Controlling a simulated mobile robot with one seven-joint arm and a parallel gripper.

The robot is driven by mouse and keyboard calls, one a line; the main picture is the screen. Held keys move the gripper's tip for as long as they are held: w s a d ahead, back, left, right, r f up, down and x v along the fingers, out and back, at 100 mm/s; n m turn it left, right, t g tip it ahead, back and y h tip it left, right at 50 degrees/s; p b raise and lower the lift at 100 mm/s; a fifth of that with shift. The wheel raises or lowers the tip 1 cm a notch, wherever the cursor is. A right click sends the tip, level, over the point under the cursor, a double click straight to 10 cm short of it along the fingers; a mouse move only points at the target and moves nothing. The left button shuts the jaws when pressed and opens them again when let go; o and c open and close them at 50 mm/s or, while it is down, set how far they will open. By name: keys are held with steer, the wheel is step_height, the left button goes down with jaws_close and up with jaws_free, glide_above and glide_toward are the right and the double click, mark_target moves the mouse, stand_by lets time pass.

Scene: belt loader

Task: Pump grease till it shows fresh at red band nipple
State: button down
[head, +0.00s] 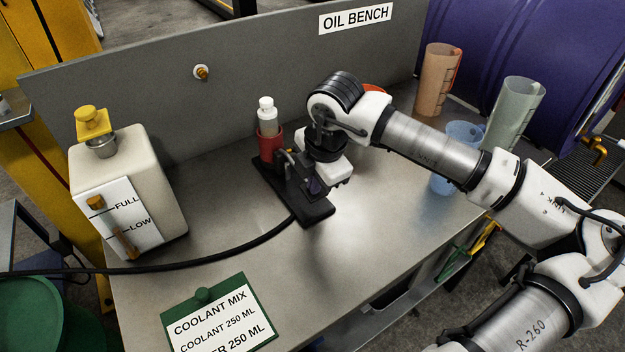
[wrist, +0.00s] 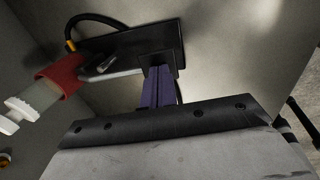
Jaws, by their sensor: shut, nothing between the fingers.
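A black bench unit (head: 318,212) lies on the metal bench, with a dark hose (head: 240,247) running from its near end to the left. At its far end a red collar (head: 270,146) surrounds a white-capped bottle (head: 267,115). The wrist view also shows the collar (wrist: 64,74) and the unit's black base (wrist: 120,45), with a short grey stub (wrist: 107,64) beside it. My gripper (head: 316,188) is low over the unit; its purple fingers (wrist: 157,72) are together and empty, their tips near the black base. Contact is unclear. I cannot make out a nipple or grease.
A white tank (head: 165,185) marked FULL and LOW stands at left. A green COOLANT MIX card (head: 262,330) lies at the front edge. Orange (head: 438,80), greenish (head: 515,115) and blue (head: 462,135) jugs stand at right. The bench front-centre is clear.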

steer(key=shift+s+d+f+t+y+b, duration=0.1)
steer(key=shift+f+t+y+b, duration=0.35)
steer(key=shift+f+b, duration=1.35)
steer(key=shift+r+t+b, duration=0.25)
steer(key=shift+r+b, duration=0.25)
steer(key=shift+b, duration=0.55)
steer(key=shift+s, duration=0.1)
steer(key=shift+r, duration=0.15)
